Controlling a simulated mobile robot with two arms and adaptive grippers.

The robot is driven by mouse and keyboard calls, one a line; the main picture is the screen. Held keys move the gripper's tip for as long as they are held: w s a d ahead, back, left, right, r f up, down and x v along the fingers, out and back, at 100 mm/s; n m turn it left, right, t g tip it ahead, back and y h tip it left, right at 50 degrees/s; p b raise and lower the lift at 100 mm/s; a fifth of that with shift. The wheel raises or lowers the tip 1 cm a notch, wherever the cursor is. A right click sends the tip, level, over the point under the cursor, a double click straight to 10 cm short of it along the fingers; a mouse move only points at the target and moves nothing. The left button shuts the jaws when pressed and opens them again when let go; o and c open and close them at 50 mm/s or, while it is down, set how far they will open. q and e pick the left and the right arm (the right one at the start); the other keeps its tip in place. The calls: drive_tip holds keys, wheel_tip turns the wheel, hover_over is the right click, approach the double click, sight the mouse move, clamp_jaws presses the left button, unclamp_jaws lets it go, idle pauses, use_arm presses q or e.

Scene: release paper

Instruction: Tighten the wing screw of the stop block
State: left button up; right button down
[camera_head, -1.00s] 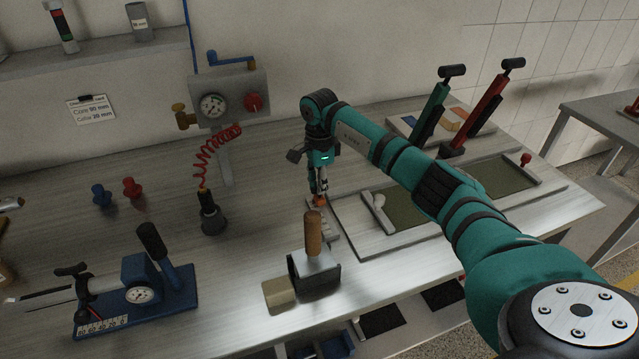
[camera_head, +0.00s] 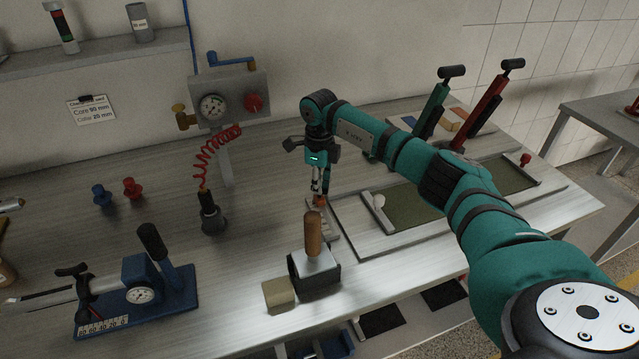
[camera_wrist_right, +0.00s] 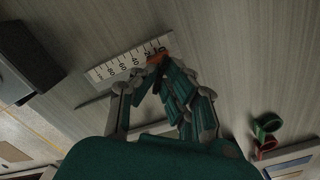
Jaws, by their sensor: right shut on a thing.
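My right gripper (camera_head: 318,200) points down at the bench and is shut on the small orange wing screw (camera_head: 319,201). In the right wrist view the orange wing screw (camera_wrist_right: 154,58) shows between the closed fingertips (camera_wrist_right: 158,60), at the end of a white scale strip (camera_wrist_right: 118,68) with black marks. The stop block under the screw is mostly hidden by the fingers, so its shape and any gap cannot be told. My left gripper is not in view.
Close in front stands a dark block with a wooden handle (camera_head: 313,235), beside a beige block (camera_head: 279,294). A framed green panel (camera_head: 425,205) lies to the right. A blue gauge device (camera_head: 135,300) stands at left.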

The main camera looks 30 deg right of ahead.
drive_tip(key=m, duration=0.5)
drive_tip(key=shift+r+m+p, duration=0.1)
drive_tip(key=shift+m+p, duration=0.2)
drive_tip(key=shift+p, duration=0.05)
drive_tip(key=m+p, duration=0.1)
drive_tip(key=m, duration=0.4)
drive_tip(key=m+p, duration=0.1)
drive_tip(key=m, duration=0.4)
drive_tip(key=shift+m+p, duration=0.4)
drive_tip(key=m+p, duration=0.1)
drive_tip(key=m, duration=0.4)
drive_tip(key=shift+p, duration=0.3)
drive_tip(key=shift+m, duration=0.3)
drive_tip(key=c, duration=1.5)
unclamp_jaws()
